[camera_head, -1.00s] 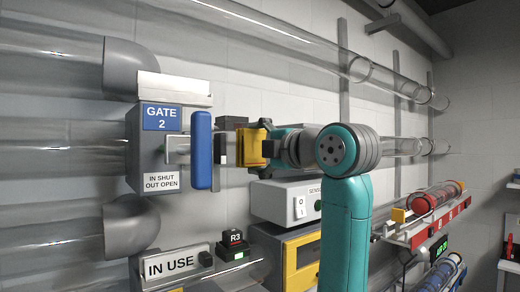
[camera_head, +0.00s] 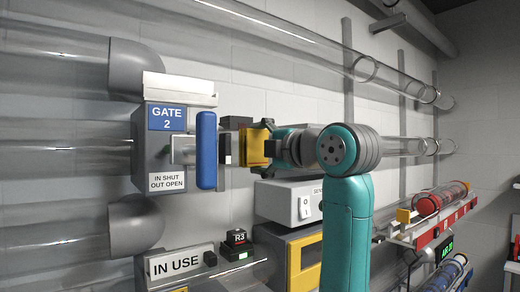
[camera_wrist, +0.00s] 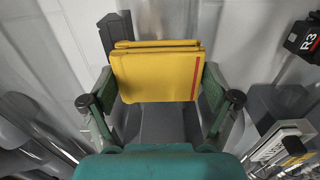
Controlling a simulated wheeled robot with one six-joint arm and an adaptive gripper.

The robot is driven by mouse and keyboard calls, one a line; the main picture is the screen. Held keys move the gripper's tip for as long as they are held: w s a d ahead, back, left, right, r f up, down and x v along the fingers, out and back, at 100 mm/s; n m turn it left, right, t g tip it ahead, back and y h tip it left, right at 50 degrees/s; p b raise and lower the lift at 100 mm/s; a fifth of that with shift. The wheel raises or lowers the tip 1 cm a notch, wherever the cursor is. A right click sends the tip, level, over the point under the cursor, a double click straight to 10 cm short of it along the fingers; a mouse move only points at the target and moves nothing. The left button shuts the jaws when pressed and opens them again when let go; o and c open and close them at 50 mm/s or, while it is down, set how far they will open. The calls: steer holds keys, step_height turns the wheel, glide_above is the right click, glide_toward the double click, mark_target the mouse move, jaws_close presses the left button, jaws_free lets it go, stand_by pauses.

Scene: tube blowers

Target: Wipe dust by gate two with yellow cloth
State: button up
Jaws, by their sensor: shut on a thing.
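The yellow cloth (camera_wrist: 152,78) is a folded, flat pad with a red stripe near its right edge in the wrist view. My gripper (camera_wrist: 158,88) is shut on it, with a finger at each side. In the head view the cloth (camera_head: 253,148) shows at the end of my arm, in the picture just right of gate two's blue handle (camera_head: 206,150). Gate two (camera_head: 165,183) is a grey box with a blue "GATE 2" sign. Contact between cloth and gate cannot be told. I cannot make out any dust.
Clear tubes (camera_head: 60,150) run along the wall left of the gate. Below are an "IN USE" sign (camera_head: 180,263), a small black R3 block (camera_head: 237,240) and a grey box with a switch (camera_head: 285,203). A red rack (camera_head: 440,225) stands at right.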

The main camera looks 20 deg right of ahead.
steer(key=shift+w+a, duration=0.2)
steer(key=shift+w, duration=0.4)
steer(key=shift+d, duration=0.1)
steer(key=w+d, duration=0.2)
steer(key=d, duration=0.4)
steer(key=shift+d, duration=0.4)
stand_by(0.5)
steer(key=shift+a, duration=0.1)
steer(key=shift+s+a, duration=0.35)
steer(key=shift+a, duration=0.8)
steer(key=shift+s+a, duration=0.3)
steer(key=shift+a, duration=0.85)
steer(key=shift+s+a, duration=0.35)
steer(key=shift+a, duration=0.8)
steer(key=shift+v, duration=3.05)
